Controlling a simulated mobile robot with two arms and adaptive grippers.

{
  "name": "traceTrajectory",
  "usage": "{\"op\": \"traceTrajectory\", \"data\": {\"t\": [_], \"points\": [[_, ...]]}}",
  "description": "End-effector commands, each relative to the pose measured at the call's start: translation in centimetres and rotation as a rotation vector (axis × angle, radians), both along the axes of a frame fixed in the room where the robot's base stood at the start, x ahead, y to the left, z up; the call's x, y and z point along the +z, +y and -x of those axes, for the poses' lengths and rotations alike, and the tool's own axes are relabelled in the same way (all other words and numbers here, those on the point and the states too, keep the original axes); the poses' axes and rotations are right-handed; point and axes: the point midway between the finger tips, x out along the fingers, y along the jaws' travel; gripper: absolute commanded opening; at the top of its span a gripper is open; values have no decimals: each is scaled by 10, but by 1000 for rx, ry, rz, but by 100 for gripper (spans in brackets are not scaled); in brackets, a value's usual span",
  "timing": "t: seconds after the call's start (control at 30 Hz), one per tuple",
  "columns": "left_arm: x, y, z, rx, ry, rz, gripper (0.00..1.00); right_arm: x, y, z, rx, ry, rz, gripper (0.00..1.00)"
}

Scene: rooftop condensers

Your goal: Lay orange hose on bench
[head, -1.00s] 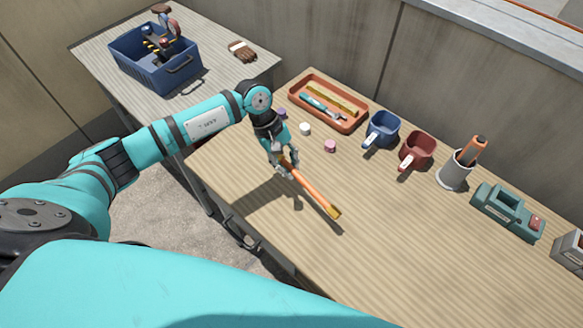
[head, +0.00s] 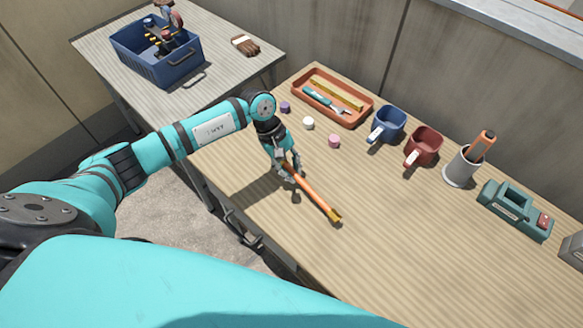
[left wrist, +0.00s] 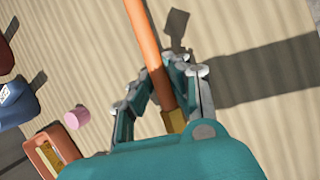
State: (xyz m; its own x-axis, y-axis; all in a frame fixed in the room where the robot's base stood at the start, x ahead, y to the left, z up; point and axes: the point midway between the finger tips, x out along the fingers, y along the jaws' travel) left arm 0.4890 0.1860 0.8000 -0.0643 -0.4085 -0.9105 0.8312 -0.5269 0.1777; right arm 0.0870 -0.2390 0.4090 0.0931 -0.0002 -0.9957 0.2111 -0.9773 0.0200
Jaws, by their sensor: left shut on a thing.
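The orange hose (head: 316,193), a short straight length with brass-coloured end fittings, is in my left gripper (head: 286,174). The gripper points down over the wooden bench (head: 420,260) and is shut on the hose near one end. The free end slants toward the lower right in the head view, low over bare bench; I cannot tell whether it touches. In the left wrist view the hose (left wrist: 146,40) runs up from between the fingers (left wrist: 160,95), with a brass fitting at the held end. My right gripper is not in view.
An orange tray (head: 318,112) with tools, small caps (head: 334,141), a blue mug (head: 388,124), a red mug (head: 424,146), a grey cup (head: 460,168) and a green device (head: 516,210) line the bench's back. A blue crate (head: 165,68) stands on another table. The bench's front middle is clear.

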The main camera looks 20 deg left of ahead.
Motion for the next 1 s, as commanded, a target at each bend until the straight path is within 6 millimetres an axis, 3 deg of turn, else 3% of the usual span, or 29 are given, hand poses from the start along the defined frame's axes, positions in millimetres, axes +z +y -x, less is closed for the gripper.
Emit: {"op": "traceTrajectory", "data": {"t": [0.03, 0.2, 0.57, 1.0], "points": [[0, 0, 0, 0, 0, 1, 16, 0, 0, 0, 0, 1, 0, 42], [0, 0, 0, 0, 1, 1, 38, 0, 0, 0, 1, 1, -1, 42], [5, 2, -1, 0, -1, -1, 40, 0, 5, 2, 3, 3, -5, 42], [81, 37, -7, 0, -3, -1, 40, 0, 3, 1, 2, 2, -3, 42]]}}
